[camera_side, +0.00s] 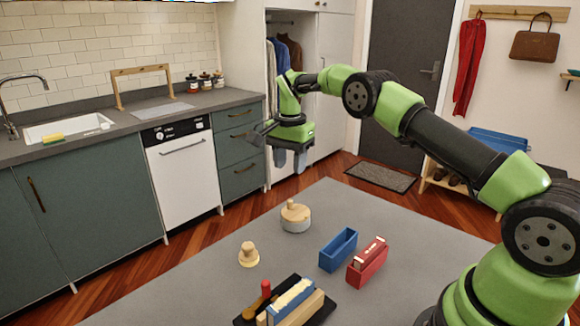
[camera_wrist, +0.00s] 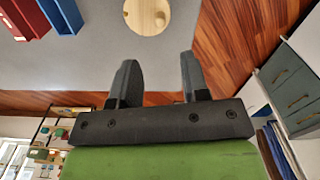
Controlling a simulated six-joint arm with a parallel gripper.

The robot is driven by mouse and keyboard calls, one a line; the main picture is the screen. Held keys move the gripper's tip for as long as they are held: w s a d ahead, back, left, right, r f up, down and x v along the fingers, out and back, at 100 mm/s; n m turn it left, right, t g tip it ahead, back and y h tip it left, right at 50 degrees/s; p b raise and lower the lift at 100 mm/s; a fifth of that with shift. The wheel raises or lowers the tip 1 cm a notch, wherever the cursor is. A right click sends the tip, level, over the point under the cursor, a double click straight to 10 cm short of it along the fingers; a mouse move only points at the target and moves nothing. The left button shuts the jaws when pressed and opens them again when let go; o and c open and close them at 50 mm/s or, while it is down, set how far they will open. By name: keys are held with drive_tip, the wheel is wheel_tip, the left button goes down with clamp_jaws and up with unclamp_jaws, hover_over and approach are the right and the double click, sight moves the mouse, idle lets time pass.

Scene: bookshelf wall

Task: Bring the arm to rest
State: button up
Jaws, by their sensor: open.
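My green and black arm reaches from the lower right of the side view. My gripper (camera_side: 290,162) hangs high above the back part of the grey table (camera_side: 215,275), fingers pointing down. In the wrist view, my gripper (camera_wrist: 155,75) has its two dark fingers well apart with nothing between them. It touches nothing that I can see.
On the table are a round wood-topped container (camera_side: 295,217), a small wooden knob-like piece (camera_side: 248,256), a blue box (camera_side: 338,250), a red box (camera_side: 368,263) and a black tray (camera_side: 325,311) with wooden pieces. A kitchen counter (camera_side: 225,98) stands behind. Air around my gripper looks clear.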

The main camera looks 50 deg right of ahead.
drive_tip(key=s+a+r+n+t, duration=0.25)
drive_tip(key=s+a+r, duration=0.2)
drive_tip(key=r, duration=0.45)
drive_tip(key=s+a+r+n+t, duration=0.1)
drive_tip(key=s+a+r+n, duration=0.25)
drive_tip(key=s+r, duration=0.4)
drive_tip(key=s+a+n+t+y, duration=0.1)
drive_tip(key=s+a+n+t, duration=0.1)
drive_tip(key=s, duration=0.6)
drive_tip(key=s+a+n+t+y, duration=0.1)
drive_tip(key=s+a+n, duration=0.1)
drive_tip(key=s, duration=0.7)
drive_tip(key=shift+s+a+r+n+t, duration=0.25)
drive_tip(key=shift+s+a+n+t, duration=0.1)
drive_tip(key=shift+n, duration=0.55)
